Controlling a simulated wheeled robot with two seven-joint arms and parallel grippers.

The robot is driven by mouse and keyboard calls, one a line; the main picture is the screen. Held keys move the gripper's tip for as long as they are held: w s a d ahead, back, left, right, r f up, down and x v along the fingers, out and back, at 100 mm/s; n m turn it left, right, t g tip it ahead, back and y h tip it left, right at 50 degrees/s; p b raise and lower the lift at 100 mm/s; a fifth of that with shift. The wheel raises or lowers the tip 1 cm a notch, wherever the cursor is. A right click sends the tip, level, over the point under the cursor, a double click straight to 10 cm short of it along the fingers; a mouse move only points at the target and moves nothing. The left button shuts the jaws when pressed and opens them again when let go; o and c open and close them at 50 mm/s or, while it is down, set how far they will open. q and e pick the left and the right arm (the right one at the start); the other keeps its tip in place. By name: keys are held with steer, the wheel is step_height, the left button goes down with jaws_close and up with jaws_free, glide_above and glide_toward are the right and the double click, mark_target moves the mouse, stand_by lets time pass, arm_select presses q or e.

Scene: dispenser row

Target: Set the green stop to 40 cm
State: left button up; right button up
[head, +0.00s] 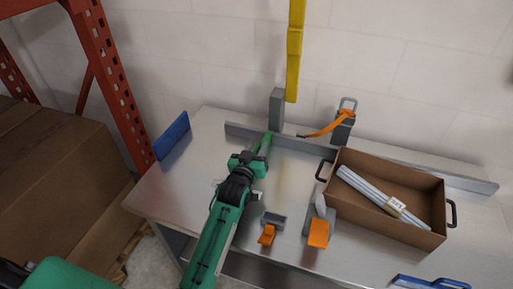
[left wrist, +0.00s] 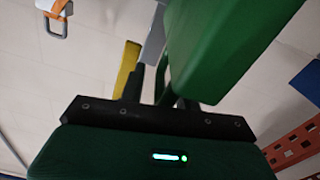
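A green piece (head: 265,142), which looks like the green stop, meets the grey rail (head: 330,148) at the back of the bench. My left gripper (head: 257,153) reaches it from the front, with its fingers at or against the near end. In the left wrist view a large green block (left wrist: 225,45) fills the top right, close beyond my dark fingers (left wrist: 150,85). Part of the fingers is hidden, so I cannot tell whether they are closed on it. No readable scale markings show. My right gripper is out of view.
A grey post (head: 277,108) and a yellow strip (head: 294,55) stand behind the green piece. An orange-handled fixture (head: 342,122) is to the right. A brown box (head: 432,238) holds pale rods. Orange-tipped parts (head: 318,232) lie in front; a blue plate (head: 171,137) stands left.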

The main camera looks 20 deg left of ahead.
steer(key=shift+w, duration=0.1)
arm_select(q)
steer(key=shift+c, duration=0.6)
jaws_close()
steer(key=shift+a, duration=0.2)
steer(key=a+p, duration=0.2)
steer(key=a, duration=0.8)
steer(key=shift+w, duration=0.2)
steer(key=shift+o, duration=0.6)
jaws_free()
steer(key=shift+a, duration=0.1)
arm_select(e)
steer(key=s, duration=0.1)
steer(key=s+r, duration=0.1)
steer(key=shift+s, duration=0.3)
arm_select(q)
steer(key=shift+s, duration=0.1)
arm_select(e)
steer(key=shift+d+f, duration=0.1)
